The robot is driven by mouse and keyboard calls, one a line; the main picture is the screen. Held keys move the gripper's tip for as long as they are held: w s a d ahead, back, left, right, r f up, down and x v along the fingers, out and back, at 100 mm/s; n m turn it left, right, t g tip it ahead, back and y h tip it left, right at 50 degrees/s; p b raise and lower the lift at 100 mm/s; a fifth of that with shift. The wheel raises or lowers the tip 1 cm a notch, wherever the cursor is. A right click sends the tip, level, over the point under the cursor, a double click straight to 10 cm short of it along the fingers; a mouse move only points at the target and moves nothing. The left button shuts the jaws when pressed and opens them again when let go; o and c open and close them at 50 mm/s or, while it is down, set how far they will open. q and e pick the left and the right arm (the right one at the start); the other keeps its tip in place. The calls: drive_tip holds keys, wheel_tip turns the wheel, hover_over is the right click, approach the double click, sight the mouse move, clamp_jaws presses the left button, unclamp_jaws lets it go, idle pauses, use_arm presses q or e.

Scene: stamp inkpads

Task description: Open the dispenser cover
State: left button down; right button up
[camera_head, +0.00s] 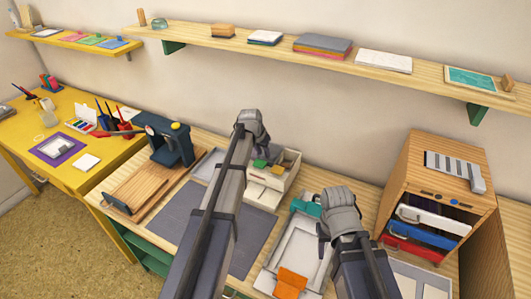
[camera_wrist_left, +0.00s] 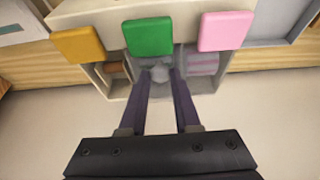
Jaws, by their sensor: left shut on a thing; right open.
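A cream box (camera_wrist_left: 80,15) with open compartments fills the top of the left wrist view. It carries yellow (camera_wrist_left: 78,44), green (camera_wrist_left: 149,36) and pink (camera_wrist_left: 225,31) tabs in a row. In the head view the box (camera_head: 288,180) stands on the bench, partly hidden by my left arm. My left gripper (camera_wrist_left: 160,77) reaches in just below the green tab, at the middle compartment. Its fingers are shut on a small grey thing (camera_wrist_left: 158,72); what that is I cannot tell for certain. My right gripper (camera_head: 322,228) is open above the bench, beside a teal part (camera_head: 305,207).
A white press-like tray (camera_head: 298,243) with an orange piece (camera_head: 290,283) lies by my right gripper. A wooden drawer cabinet (camera_head: 410,165) stands at right. A dark blue stamping device (camera_head: 170,140) stands at left. A grey mat (camera_head: 185,212) is clear at left. A shelf runs above.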

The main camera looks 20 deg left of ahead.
use_arm(q)
drive_tip(key=c, duration=0.6)
unclamp_jaws()
drive_tip(key=p+v, duration=0.7)
drive_tip(key=v, duration=0.1)
drive_tip(key=shift+w, duration=0.1)
drive_tip(key=s+d+g, duration=0.1)
drive_tip(key=s+d, duration=0.5)
drive_tip(key=s, duration=0.4)
drive_tip(key=s+d+f+m+g+y, duration=0.1)
drive_tip(key=s+d+g, duration=0.1)
drive_tip(key=s+d, duration=0.4)
drive_tip(key=s+d+g+y, duration=0.1)
drive_tip(key=s+d, duration=0.4)
drive_tip(key=s, duration=1)
drive_tip(key=shift+s+d+f+m+g, duration=0.1)
drive_tip(key=shift+d+f+m+g, duration=0.2)
drive_tip(key=shift+d+g, duration=0.15)
